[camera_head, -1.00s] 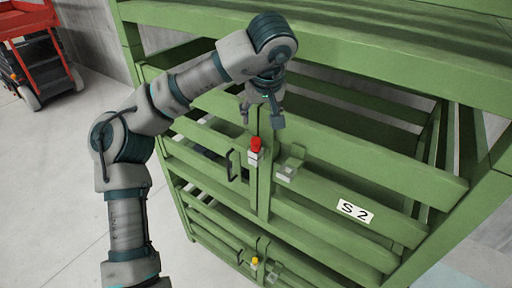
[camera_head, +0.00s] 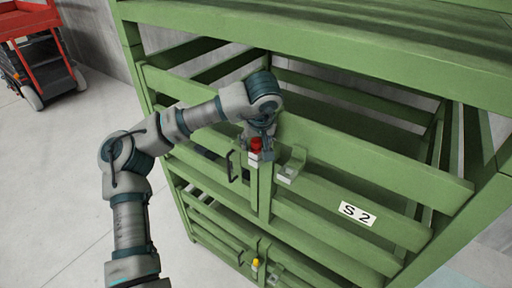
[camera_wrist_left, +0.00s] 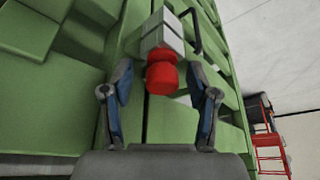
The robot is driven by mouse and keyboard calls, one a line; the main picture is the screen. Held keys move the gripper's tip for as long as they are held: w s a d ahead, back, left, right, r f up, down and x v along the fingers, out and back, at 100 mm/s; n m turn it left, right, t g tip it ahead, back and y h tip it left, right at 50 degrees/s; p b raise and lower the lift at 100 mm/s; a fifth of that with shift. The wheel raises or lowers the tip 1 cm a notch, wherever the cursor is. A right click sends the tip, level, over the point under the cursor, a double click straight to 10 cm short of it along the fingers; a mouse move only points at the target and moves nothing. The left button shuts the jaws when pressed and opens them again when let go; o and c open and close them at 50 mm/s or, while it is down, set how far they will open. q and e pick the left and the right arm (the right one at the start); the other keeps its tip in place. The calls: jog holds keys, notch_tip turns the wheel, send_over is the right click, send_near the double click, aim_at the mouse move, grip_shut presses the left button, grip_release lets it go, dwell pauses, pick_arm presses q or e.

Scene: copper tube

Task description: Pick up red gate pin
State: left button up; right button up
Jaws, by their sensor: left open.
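The red gate pin (camera_head: 256,144) stands upright in a light grey latch block (camera_head: 254,157) on the green gate (camera_head: 335,180). In the left wrist view the red pin head (camera_wrist_left: 161,75) shows between the two fingers, with the grey block (camera_wrist_left: 162,35) beyond it. My left gripper (camera_head: 257,150) points down over the pin in the head view. In the left wrist view the open left gripper (camera_wrist_left: 160,105) has one finger on each side of the pin head, with gaps between. My right gripper is not in view.
A black handle (camera_head: 231,166) sits left of the latch and a metal bracket (camera_head: 291,165) sits right of it. A yellow pin (camera_head: 255,262) is on the lower gate. A red lift (camera_head: 40,50) stands at the far left.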

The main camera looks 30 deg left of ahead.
pick_arm(q)
jog(key=shift+s+d, duration=0.1)
jog(key=c, duration=0.4)
grip_shut()
notch_tip(320, 180, up, 10)
jog(key=shift+r+p, duration=0.1)
jog(key=shift+p, duration=0.2)
